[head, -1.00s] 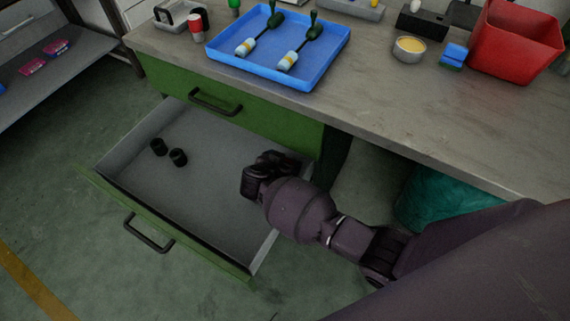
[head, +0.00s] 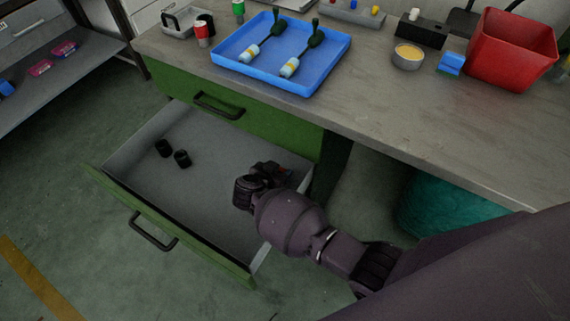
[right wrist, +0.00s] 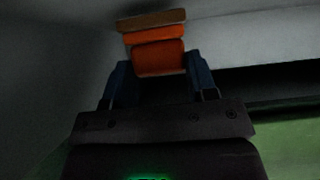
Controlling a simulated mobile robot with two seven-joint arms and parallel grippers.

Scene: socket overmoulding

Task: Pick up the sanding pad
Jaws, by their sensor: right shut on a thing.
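The sanding pad is an orange block with a brown layer along its top. In the right wrist view the sanding pad (right wrist: 158,57) sits between the two blue fingers of my right gripper (right wrist: 157,80), which is shut on it. In the head view my right gripper (head: 268,176) is low over the right side of the open drawer (head: 215,190). A small reddish-orange bit of the pad (head: 285,171) shows beside the fingers; the rest is hidden. I cannot tell whether the pad touches the drawer floor. My left gripper is not in view.
The drawer's walls surround my gripper, and the worktop (head: 380,110) overhangs behind. On it are a blue tray (head: 318,82), a red bin (head: 510,50), a bowl (head: 407,58) and a blue-green sponge (head: 451,64).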

